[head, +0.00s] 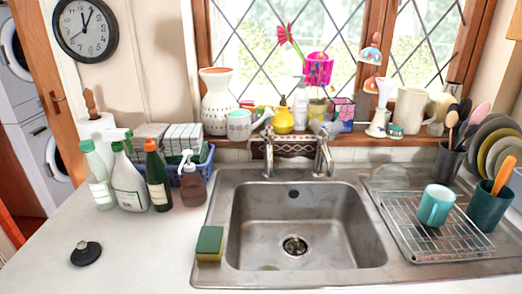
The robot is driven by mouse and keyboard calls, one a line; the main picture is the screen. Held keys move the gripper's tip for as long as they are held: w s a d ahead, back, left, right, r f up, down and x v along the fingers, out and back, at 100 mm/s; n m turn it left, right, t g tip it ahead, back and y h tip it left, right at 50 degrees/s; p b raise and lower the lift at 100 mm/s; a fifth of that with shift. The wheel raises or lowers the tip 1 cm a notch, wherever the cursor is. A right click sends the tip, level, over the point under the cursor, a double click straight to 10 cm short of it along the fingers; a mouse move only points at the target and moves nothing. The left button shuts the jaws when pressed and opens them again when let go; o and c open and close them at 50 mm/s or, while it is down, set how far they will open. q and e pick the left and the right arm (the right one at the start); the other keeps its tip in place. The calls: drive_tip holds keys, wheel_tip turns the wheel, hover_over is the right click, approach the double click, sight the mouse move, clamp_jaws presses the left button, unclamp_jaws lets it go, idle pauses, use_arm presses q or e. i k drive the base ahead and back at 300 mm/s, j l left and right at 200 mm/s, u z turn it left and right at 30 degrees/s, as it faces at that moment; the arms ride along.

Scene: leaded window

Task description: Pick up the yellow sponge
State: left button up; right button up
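The yellow sponge (209,244) has a dark green top face and yellow sides. It lies at the left front corner of the steel sink's rim, beside the basin. Nothing covers it. Neither of my grippers shows in the head view.
The sink basin (295,235) is empty, with a drain at its bottom. A black plug (86,254) lies on the counter. A drying rack (440,248) holds a teal mug (435,206).

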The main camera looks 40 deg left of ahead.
sight(210, 245)
drive_tip(key=u, duration=1.55)
drive_tip(key=k+j+z, duration=0.15)
drive_tip(key=j+z, duration=0.15)
drive_tip(key=z, duration=0.15)
drive_tip(key=k+j+z, duration=0.2)
drive_tip(key=z, duration=0.25)
drive_tip(key=k+j+z, duration=0.25)
drive_tip(key=z, duration=0.2)
